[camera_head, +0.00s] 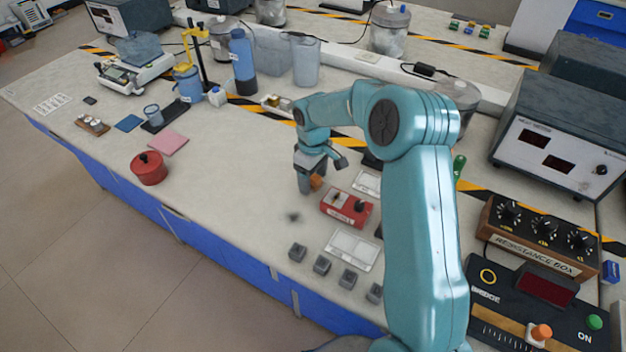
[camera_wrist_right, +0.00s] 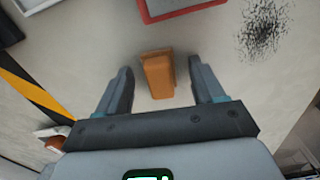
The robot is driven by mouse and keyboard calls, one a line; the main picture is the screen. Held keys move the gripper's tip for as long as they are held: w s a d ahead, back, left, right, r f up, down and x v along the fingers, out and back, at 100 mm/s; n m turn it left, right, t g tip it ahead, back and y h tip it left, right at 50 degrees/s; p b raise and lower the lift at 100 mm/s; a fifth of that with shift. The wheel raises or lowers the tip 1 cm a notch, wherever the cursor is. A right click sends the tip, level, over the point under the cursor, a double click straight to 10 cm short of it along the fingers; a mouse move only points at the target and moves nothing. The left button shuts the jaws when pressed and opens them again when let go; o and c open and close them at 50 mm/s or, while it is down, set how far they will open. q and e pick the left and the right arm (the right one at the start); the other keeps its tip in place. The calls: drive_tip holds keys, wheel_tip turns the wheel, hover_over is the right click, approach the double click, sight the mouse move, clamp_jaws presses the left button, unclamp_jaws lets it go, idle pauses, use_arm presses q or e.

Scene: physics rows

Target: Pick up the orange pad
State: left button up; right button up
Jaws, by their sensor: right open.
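The orange pad (camera_wrist_right: 157,75) is a small block on the light bench top. In the right wrist view it stands between and slightly beyond the two fingers of my right gripper (camera_wrist_right: 162,88), with a gap on each side. My right gripper (camera_head: 312,184) is open and empty, pointing down. In the head view the orange pad (camera_head: 316,182) shows only partly, beside the fingers, which hide some of it. My left gripper is in neither view.
A red box (camera_head: 346,208) stands close by the pad, just right of the gripper. Several small grey blocks (camera_head: 322,264) lie near the front edge. A red pot (camera_head: 149,168) and a pink sheet (camera_head: 168,143) lie to the left. The bench between them and the gripper is clear.

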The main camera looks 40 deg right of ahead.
drive_tip(key=shift+w, duration=0.1)
drive_tip(key=c, duration=1.1)
wheel_tip(320, 180, up, 20)
drive_tip(key=shift+r+p, duration=0.1)
drive_tip(key=shift+p, duration=0.65)
drive_tip(key=o, duration=0.5)
drive_tip(key=shift+c, duration=0.2)
drive_tip(key=c, duration=0.4)
